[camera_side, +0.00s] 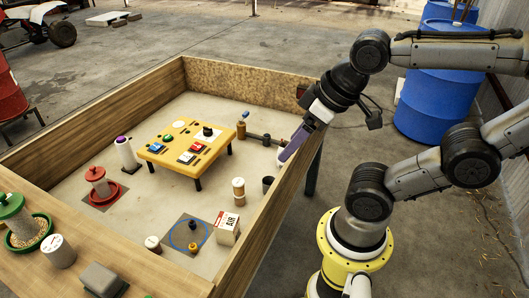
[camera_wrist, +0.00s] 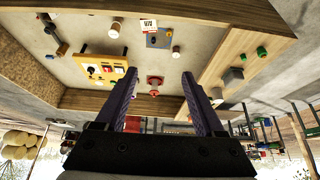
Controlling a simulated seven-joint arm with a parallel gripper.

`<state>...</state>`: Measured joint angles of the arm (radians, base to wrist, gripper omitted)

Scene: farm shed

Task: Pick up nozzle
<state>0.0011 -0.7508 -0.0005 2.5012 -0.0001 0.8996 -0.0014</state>
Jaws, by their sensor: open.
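My gripper (camera_side: 297,143) is open and empty in the side view, raised over the right wall of the wooden pen. Its two purple fingers stand apart in the wrist view (camera_wrist: 158,80). I cannot tell for certain which piece is the nozzle. A small dark piece (camera_side: 192,225) and a yellow-orange piece (camera_side: 194,247) sit on the grey mat with a blue ring (camera_side: 174,236). Another small black piece (camera_side: 208,131) sits on the yellow table (camera_side: 216,150). My gripper is apart from all of these.
The wooden pen's wall (camera_side: 262,243) runs below my gripper.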

